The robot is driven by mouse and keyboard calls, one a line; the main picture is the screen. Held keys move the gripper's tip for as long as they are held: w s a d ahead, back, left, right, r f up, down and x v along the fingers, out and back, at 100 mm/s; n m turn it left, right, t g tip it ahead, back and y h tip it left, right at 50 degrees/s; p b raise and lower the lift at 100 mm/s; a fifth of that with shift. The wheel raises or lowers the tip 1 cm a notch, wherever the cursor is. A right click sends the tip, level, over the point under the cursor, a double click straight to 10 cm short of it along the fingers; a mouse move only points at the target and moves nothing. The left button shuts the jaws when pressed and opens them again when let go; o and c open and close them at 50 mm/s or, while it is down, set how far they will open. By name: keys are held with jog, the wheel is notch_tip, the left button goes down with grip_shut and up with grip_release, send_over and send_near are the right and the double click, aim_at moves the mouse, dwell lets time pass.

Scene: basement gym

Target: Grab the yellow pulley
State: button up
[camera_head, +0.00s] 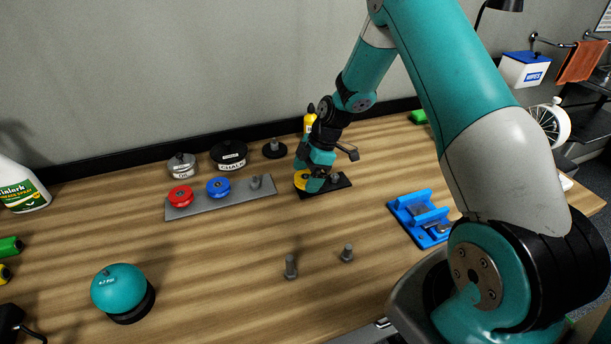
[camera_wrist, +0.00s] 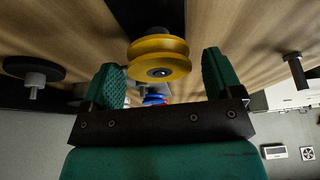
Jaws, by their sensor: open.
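The yellow pulley (camera_head: 301,179) sits on a small black plate (camera_head: 341,183) toward the back middle of the wooden bench. In the wrist view the yellow pulley (camera_wrist: 159,58) shows as a grooved wheel between the two green fingers, with space visible on both sides. My gripper (camera_head: 316,176) is at the pulley in the head view and hides part of it. In the wrist view my gripper (camera_wrist: 164,76) is open, its fingers apart around the pulley; I cannot tell contact.
Left of the black plate, a grey plate (camera_head: 215,207) holds a red pulley (camera_head: 180,196), a blue pulley (camera_head: 218,188) and a bare peg. A black chalk pot (camera_head: 229,155) and a yellow bottle (camera_head: 310,119) stand behind. A blue holder (camera_head: 421,217) lies to the right. Two bolts (camera_head: 290,267) stand in front.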

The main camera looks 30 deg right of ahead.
jog(key=c, duration=1)
